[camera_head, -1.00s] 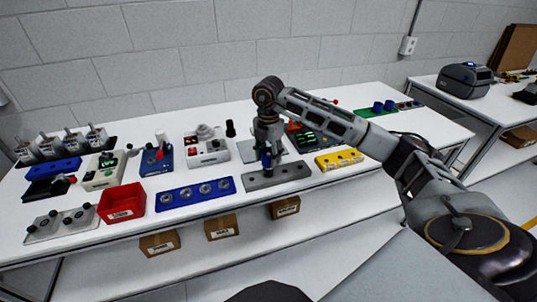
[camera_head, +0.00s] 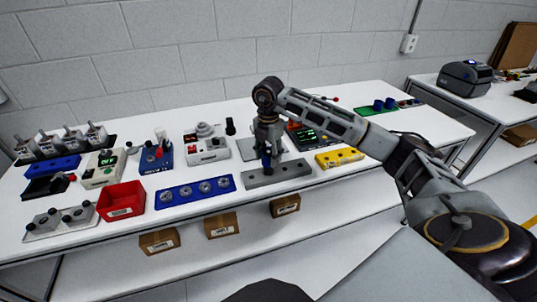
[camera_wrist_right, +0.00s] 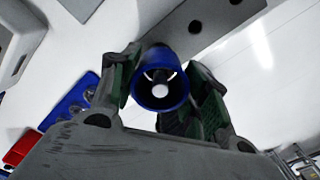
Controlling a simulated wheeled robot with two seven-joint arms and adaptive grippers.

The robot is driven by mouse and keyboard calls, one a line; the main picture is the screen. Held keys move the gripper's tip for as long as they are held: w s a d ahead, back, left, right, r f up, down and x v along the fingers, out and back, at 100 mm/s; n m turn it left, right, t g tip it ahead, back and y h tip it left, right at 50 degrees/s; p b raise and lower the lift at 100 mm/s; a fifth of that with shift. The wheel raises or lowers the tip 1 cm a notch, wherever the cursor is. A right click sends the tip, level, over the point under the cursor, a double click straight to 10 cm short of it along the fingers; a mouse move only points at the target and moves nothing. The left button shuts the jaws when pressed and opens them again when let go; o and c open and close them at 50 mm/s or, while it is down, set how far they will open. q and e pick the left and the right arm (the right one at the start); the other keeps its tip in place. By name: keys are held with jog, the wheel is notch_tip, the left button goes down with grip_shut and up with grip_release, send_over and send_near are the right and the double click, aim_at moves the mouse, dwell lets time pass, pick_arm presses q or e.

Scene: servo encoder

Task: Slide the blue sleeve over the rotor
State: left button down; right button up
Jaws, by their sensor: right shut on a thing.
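My right gripper (camera_head: 267,150) points down over the near side of the table and is shut on the blue sleeve (camera_head: 266,162). In the right wrist view the sleeve (camera_wrist_right: 161,92) sits end-on between the two fingers, and its open bore shows a pale round spot. The sleeve is above or at the left part of a grey fixture block (camera_head: 290,171), which has dark round holes. I cannot tell whether the sleeve touches the block, and no rotor shows clearly under it. A blue tray (camera_head: 172,203) left of the block holds several metal round parts. My left gripper is not in view.
A red bin (camera_head: 121,201) stands left of the blue tray. A yellow block (camera_head: 339,158) lies right of the grey block. Boxed instruments, such as a grey one (camera_head: 207,151), stand behind. White tabletop is free at the right. Cardboard boxes (camera_head: 221,225) stand on the shelf below.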

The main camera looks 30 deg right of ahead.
jog(key=shift+d+f+b, duration=0.25)
jog(key=shift+f+b, duration=0.15)
jog(key=shift+f, duration=0.35)
jog(key=o, duration=0.9)
jog(key=o, duration=0.3)
dwell(1.2)
